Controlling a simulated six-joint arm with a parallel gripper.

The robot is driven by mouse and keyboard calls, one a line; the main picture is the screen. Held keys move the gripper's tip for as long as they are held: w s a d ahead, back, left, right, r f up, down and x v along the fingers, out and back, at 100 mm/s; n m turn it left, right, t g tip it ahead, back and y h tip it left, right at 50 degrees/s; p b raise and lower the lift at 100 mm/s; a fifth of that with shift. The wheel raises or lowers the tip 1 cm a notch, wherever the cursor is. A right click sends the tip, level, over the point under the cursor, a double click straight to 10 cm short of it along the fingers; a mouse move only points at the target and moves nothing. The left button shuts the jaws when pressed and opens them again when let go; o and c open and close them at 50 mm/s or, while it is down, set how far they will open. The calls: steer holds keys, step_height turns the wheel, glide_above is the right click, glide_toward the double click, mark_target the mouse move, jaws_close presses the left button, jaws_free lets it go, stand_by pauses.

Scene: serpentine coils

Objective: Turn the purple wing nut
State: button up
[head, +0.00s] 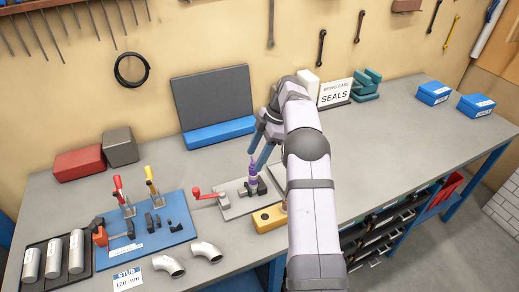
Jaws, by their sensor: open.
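A purple part (253,178), which looks like the wing nut, stands upright on a small dark fixture on a grey plate (233,209) near the middle of the bench. My gripper (260,152) points down just above and beside the top of the purple part. Its jaws are open. I cannot tell whether a finger touches the purple part, and the shape of its wings is too small to make out. My arm comes in from the front right and hides the bench behind it.
A red-handled crank (207,194) is just left of the purple part. A yellow block (269,218) is in front. A blue fixture plate (150,228) with clamps, metal elbows (207,251) and a tray of cylinders (53,257) lie left. The bench right of my arm is largely clear.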

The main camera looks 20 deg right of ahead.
steer(key=v, duration=0.6)
steer(key=shift+d+r, duration=0.2)
steer(key=shift+r, duration=0.2)
stand_by(0.4)
steer(key=s+a+f+m+g+h+b, duration=0.1)
steer(key=s+a+f+m+h, duration=0.15)
steer(key=s+a+m, duration=0.75)
steer(key=s+a+f+m, duration=0.2)
steer(key=s, duration=0.5)
steer(key=s+a+f+m+h, duration=0.1)
steer(key=s+a+f+m, duration=0.1)
steer(key=s, duration=0.5)
steer(key=s+a+f+m+h, duration=0.1)
steer(key=s+a+f+m, duration=0.1)
steer(key=s, duration=0.5)
steer(key=shift+a+f+b, duration=0.15)
steer(key=shift+f+b, duration=0.25)
steer(key=shift+f, duration=0.5)
